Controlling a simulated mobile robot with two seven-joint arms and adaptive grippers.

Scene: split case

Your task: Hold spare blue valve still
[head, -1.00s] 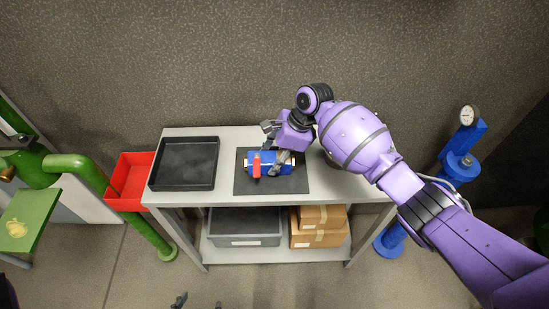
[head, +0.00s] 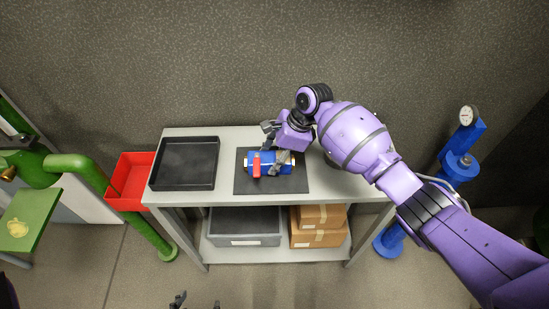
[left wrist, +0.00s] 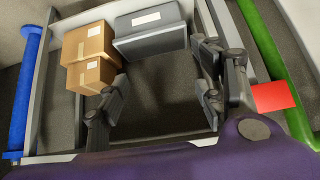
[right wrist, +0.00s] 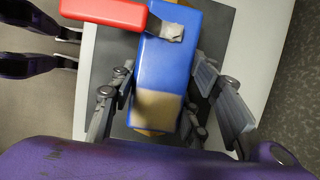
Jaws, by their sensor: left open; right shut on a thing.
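The blue valve (head: 282,168) with a red handle (head: 257,165) lies on a dark mat (head: 272,188) on the workbench. My right gripper (head: 281,158) comes down from above and is shut on the valve's body, right of the handle. In the right wrist view, the fingers (right wrist: 160,100) stand on both sides of the blue valve body (right wrist: 172,65), near its tan end; the red handle (right wrist: 105,12) shows at the top. My left gripper (head: 197,304) is at the bottom edge, in front of the bench. In the left wrist view its fingers (left wrist: 160,105) are wide apart and empty.
A black tray (head: 185,186) stands left of the mat on the bench (head: 225,198). A red bin (head: 128,198) is at the bench's left end. A grey crate (head: 243,240) and cardboard boxes (head: 318,239) sit on the lower shelf. A blue pipe with gauge (head: 466,118) stands right.

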